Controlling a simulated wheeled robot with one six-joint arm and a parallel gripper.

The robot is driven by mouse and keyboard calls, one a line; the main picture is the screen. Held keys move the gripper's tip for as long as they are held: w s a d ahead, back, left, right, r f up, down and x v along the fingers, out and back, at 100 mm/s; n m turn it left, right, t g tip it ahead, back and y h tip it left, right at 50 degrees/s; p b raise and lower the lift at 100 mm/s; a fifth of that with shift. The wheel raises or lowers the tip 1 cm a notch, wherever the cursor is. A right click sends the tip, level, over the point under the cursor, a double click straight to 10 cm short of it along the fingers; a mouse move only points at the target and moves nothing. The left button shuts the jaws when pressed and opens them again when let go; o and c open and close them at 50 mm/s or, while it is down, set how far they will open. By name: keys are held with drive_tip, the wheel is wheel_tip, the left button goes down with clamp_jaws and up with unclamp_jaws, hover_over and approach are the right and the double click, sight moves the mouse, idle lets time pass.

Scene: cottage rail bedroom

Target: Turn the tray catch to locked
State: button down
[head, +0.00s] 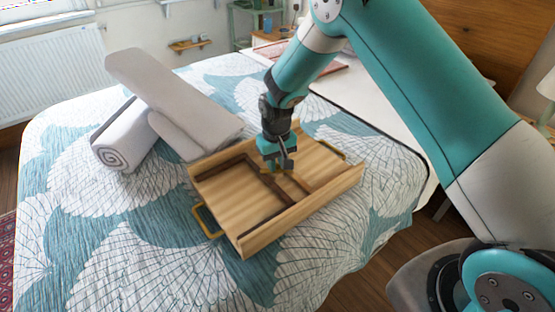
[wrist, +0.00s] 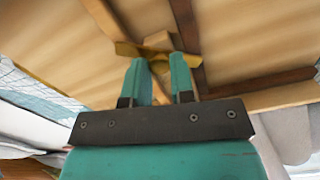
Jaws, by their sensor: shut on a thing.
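The wooden tray (head: 245,247) lies on the bed, with dark brown strips across its floor and brass handles at its ends. My gripper (head: 279,165) points down into the middle of the tray. In the wrist view, my gripper (wrist: 160,65) has its two teal fingers on either side of the brass catch (wrist: 127,49) and is shut on it. The catch lies by a wooden block and a dark strip. The fingers hide part of it, and I cannot tell whether it stands at locked. In the head view the gripper mostly hides the catch.
The bed (head: 130,250) has a blue and white fan-patterned cover. A rolled white towel (head: 125,150) and grey-white cushion-like pieces (head: 165,85) lie behind and left of the tray. The cover in front of the tray is clear. A radiator (head: 55,75) stands at the far left.

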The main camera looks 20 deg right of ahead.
sight(277, 165)
drive_tip(key=n, duration=0.6)
drive_tip(key=shift+r+n+p, duration=0.1)
drive_tip(key=shift+n+p, duration=0.2)
drive_tip(key=shift+n, duration=0.1)
idle(0.4)
drive_tip(key=c, duration=1)
unclamp_jaws()
wheel_tip(277, 165, up, 17)
drive_tip(key=shift+r, duration=0.15)
